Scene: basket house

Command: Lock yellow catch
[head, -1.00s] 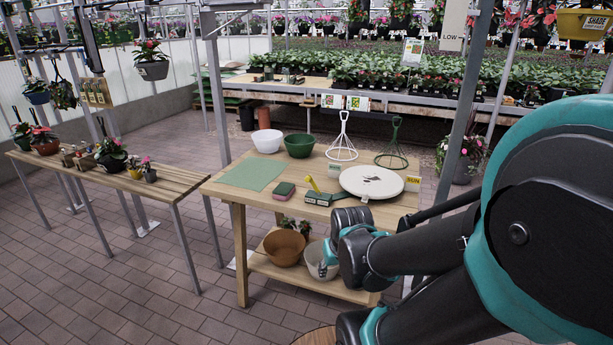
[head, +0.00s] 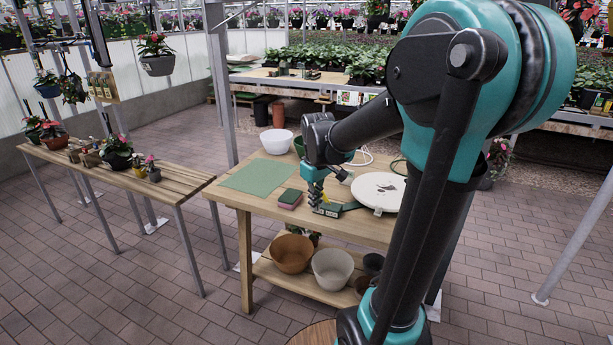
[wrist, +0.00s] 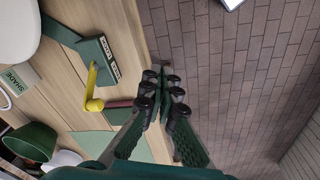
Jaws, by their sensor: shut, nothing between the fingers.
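The yellow catch (wrist: 91,85) is a yellow lever with a rounded end, on a dark green base (wrist: 92,50) with two pale labels. In the wrist view it lies left of my gripper (wrist: 165,88), apart from the fingers. My gripper is shut and empty, and its fingertips are together. In the head view my gripper (head: 316,204) hangs near the front edge of the wooden table, just left of the green base (head: 337,209). It hides most of the catch there. I cannot tell the height of the fingertips above the table.
A sponge-like block (head: 290,198) and a green mat (head: 258,176) lie left of my gripper. A round white disc (head: 383,192) is to the right. A white bowl (head: 276,141) stands behind. Pots (head: 291,253) stand on the lower shelf. Open floor lies in front.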

